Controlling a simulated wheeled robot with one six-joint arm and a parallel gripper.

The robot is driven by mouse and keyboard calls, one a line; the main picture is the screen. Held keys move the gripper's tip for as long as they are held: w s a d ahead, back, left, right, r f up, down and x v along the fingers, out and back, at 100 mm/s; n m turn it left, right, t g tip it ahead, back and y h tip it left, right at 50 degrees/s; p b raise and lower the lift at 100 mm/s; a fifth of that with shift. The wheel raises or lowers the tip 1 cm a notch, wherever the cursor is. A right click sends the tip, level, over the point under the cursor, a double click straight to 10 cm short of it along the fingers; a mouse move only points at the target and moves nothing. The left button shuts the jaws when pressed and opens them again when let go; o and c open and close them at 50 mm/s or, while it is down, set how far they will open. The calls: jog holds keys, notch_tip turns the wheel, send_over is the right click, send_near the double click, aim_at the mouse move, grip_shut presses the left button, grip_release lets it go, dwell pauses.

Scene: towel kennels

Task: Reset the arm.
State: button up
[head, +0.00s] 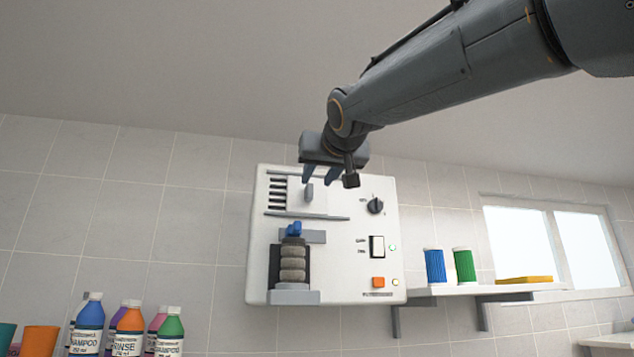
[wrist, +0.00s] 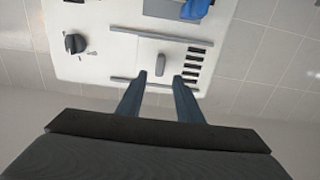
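My gripper (head: 320,174) hangs in front of the upper part of a white wall unit in the head view. Its two dark blue-grey fingers are apart with nothing between them, and it also shows in the wrist view (wrist: 159,77). The white wall unit (head: 335,270) has a sliding panel with a grey upright handle (head: 308,192) between two grey rails. In the wrist view the handle (wrist: 160,64) lies just beyond the fingertips, and the fingers appear clear of it. My arm reaches in from the upper right of the head view.
The unit carries a black knob (head: 375,205), a rocker switch (head: 377,247), an orange button (head: 378,282) and a blue-topped stack of grey rings (head: 292,262). A shelf (head: 430,291) at right holds blue and green rolls. Several bottles (head: 130,330) stand at lower left.

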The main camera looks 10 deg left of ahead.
dwell(0.4)
jog(key=w+d+f+g+h, duration=0.1)
jog(key=w+d+f+g, duration=0.15)
jog(key=f, duration=0.85)
jog(key=w+d+f+m+g+h, duration=0.15)
jog(key=d+f, duration=0.25)
jog(key=f, duration=0.7)
jog(key=w+d+f+g+h, duration=0.1)
jog(key=w+d+f+h, duration=0.15)
jog(key=f, duration=0.85)
jog(key=s+d+f+g, duration=0.2)
jog(key=s+d+f, duration=0.15)
jog(key=f, duration=0.65)
jog(key=s+d+f+g, duration=0.2)
jog(key=d+f, duration=0.3)
jog(key=f, duration=0.6)
jog(key=s+d+f+m+g, duration=0.1)
jog(key=s+d+f+g, duration=0.1)
jog(key=s+f, duration=0.5)
jog(key=s+d+f+g+h, duration=0.1)
jog(key=s+d+f, duration=0.3)
jog(key=s+f, duration=0.4)
jog(key=s+d+f+m+g, duration=0.1)
jog(key=s+d+f+g, duration=0.2)
jog(key=s+f, duration=0.5)
jog(key=shift+d+m+g, duration=0.3)
jog(key=shift+d+m, duration=0.05)
jog(key=shift+d, duration=0.1)
jog(key=shift+d+f, duration=0.1)
jog(key=shift+c, duration=0.2)
